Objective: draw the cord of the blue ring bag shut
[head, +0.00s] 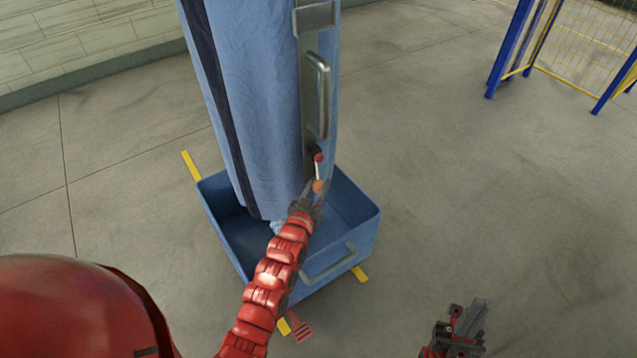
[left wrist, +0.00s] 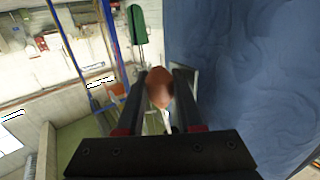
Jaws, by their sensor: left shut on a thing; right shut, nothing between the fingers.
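The blue bag (head: 255,90) hangs upright, its lower end inside a blue crate (head: 365,232). In the left wrist view the bag's wrinkled cloth (left wrist: 245,70) fills the right side. My left gripper (head: 313,193) is at the lower right of the bag, shut on an orange-brown bead (head: 319,186), which looks like the cord's pull. The bead (left wrist: 159,88) also shows between both fingers in the left wrist view. A short white piece with a red tip (head: 319,165) stands just above it. The cord's run and the bag's ring are not clear. My right gripper (head: 468,322) is shut and empty, well off to the right.
A grey post with a handle (head: 318,95) runs along the bag's right side. The crate has a grey handle (head: 328,263) in front. Yellow floor marks (head: 190,165) surround it. A blue and yellow fence (head: 590,45) stands at the upper right. The floor between is clear.

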